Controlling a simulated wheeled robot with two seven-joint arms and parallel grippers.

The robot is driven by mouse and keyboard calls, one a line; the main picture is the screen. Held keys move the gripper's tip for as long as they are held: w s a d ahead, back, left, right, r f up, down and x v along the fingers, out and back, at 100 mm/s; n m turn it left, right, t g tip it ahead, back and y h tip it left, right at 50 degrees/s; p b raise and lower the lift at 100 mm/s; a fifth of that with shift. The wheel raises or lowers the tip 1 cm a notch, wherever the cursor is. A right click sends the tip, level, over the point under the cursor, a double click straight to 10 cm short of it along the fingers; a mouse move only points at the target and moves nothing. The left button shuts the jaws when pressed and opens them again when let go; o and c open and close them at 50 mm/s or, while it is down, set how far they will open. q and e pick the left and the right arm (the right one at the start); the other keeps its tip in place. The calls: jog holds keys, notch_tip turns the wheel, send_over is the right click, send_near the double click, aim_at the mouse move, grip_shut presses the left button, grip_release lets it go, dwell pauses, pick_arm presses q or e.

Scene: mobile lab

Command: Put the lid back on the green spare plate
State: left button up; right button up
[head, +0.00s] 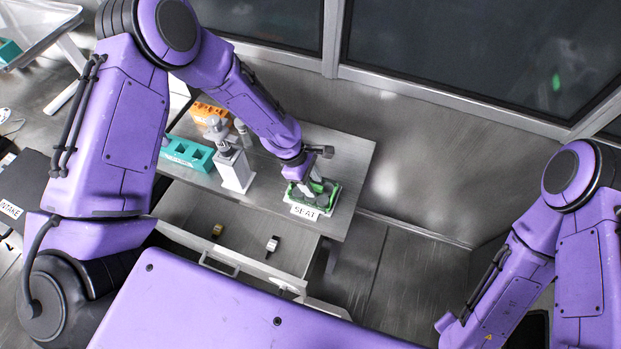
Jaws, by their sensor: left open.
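The green spare plate (333,201) sits near the right end of the grey bench, with dark shapes inside its green rim. A white label reading SEAT is at its front edge. My left gripper (309,188) is open and reaches down right over the plate, covering part of it. Whether its fingers touch anything there is too small to tell. I cannot make out a separate lid. My right arm comes in at the right, but its gripper is out of view.
On the bench (352,158), a white-grey stand (234,171), a teal rack (188,153) and an orange rack (207,112) stand left of the plate. An open drawer (235,240) below the bench front holds two small items. The bench's right end is bare.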

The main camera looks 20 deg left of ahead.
pick_arm(q)
jog(key=b+v, duration=0.1)
jog(key=v, duration=0.9)
jog(key=shift+r, duration=0.25)
jog(key=shift+a, duration=0.1)
